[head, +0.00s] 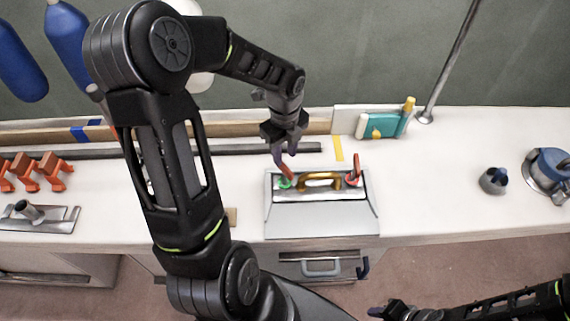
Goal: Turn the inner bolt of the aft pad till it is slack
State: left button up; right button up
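A grey, slope-fronted housing (320,222) stands at the front edge of the white counter. On its top is a pale plate with a gold handle (322,181). A bolt with a green base (285,183) and a red upper part is left of the handle. A bolt with a red base and red lever (354,172) is right of it. I cannot tell which is the inner bolt. My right gripper (382,312) is low at the bottom edge, away from the housing.
A teal block with yellow parts (378,125) stands behind the housing. Orange brackets (38,172) and a metal plate fitting (40,217) lie at left. Blue-topped hardware (549,170) and a small round fitting (493,180) sit at right. The counter between is clear.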

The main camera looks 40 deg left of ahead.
aim_at(285, 166)
pick_arm(q)
notch_tip(285, 166, down, 6)
jog(key=shift+f, duration=0.1)
jog(key=shift+c, duration=0.3)
grip_shut()
dwell(0.4)
